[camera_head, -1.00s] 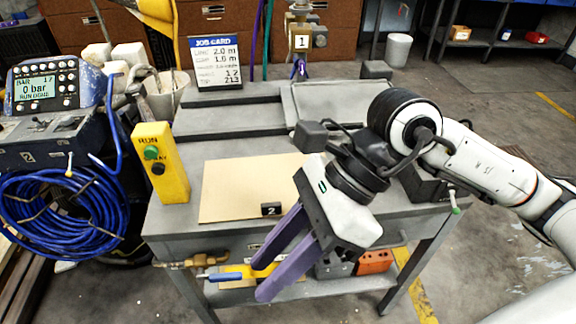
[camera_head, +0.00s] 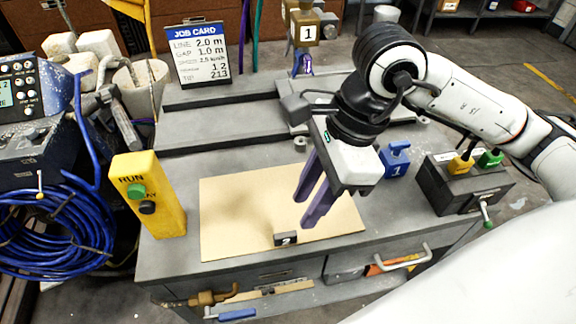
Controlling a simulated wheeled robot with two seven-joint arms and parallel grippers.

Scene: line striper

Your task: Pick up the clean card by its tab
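A plain tan card (camera_head: 238,218) lies flat on the grey workbench top. Its small black tab (camera_head: 286,239), with a light mark on it, stands at the card's near edge. My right gripper (camera_head: 307,210) has two purple fingers pointing down over the right part of the card. The fingers are apart with nothing between them. In the picture their tips are just above and right of the tab, not around it. I cannot tell how high above the card they are. My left gripper is not in view.
A yellow RUN button box (camera_head: 148,195) stands left of the card. A blue block marked 1 (camera_head: 395,160) and a dark box with yellow and green plugs (camera_head: 465,182) stand to the right. A job card sign (camera_head: 198,52) stands behind. A blue hose coil (camera_head: 50,235) hangs at left.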

